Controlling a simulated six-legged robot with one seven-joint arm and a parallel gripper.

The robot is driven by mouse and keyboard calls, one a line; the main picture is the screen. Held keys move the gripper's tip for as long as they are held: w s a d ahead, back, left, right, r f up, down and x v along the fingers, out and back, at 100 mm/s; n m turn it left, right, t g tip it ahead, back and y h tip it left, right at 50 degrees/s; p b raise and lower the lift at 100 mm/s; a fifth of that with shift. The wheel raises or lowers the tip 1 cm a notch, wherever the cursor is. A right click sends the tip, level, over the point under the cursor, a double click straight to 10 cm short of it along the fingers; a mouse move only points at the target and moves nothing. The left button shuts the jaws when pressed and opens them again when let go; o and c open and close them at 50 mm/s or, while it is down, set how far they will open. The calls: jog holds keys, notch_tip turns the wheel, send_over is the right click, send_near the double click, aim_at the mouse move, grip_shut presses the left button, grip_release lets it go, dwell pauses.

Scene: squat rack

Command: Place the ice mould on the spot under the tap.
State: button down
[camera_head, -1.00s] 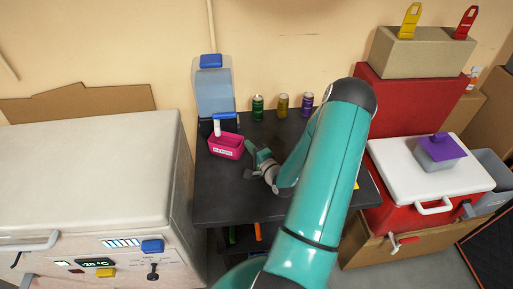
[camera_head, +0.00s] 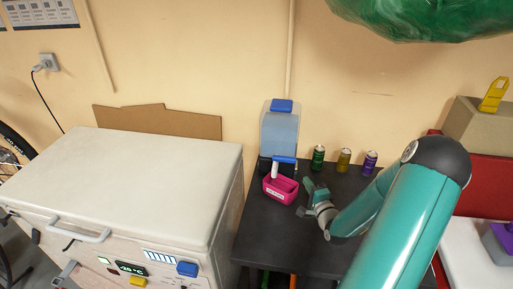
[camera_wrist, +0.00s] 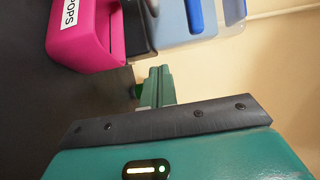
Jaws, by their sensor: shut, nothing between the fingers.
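The ice mould is a pink box (camera_head: 278,193) with a white label, upright on the dark table. The water dispenser (camera_head: 280,132), with a clear bluish tank, stands right behind it. Its tap (camera_head: 285,160) has a blue lever, and a white spout hangs over the back part of the mould. The spot under the tap is hidden by the mould. My gripper (camera_head: 307,194) is just right of the mould, apart from it, shut and empty. In the wrist view the closed green fingers (camera_wrist: 157,86) show beside the pink mould (camera_wrist: 85,38), whose label partly reads "OPS".
Green, yellow and purple cans (camera_head: 343,160) stand at the back of the table (camera_head: 262,235). A white freezer (camera_head: 135,185) adjoins on the left. Red boxes (camera_head: 485,180) stand on the right. A green bulky thing (camera_head: 420,15) hangs overhead.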

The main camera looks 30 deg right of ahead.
notch_tip(320, 180, up, 9)
jog(key=w+a, duration=0.6)
jog(key=w, duration=0.3)
jog(key=w+a, duration=0.5)
jog(key=w, duration=0.4)
jog(key=s+a+r+n+g+y, duration=0.25)
jog(key=a+r+n, duration=0.25)
jog(key=a+n, duration=0.3)
jog(key=s+a+r+n+g, duration=0.3)
jog(key=s+a+n, duration=0.1)
jog(key=s, duration=0.6)
jog(key=s+a+r+n+g+y, duration=0.1)
jog(key=s+a+r+n+g, duration=0.2)
jog(key=s+a, duration=0.3)
jog(key=s+a+r+n+g, duration=0.3)
jog(key=s+a+n, duration=0.2)
jog(key=s, duration=1.1)
jog(key=shift+s+a+r+n, duration=0.25)
jog(key=shift+a+r+n, duration=0.05)
jog(key=shift+a+r, duration=0.15)
jog(key=shift+d+g+y, duration=0.1)
jog(key=shift+g+y, duration=0.15)
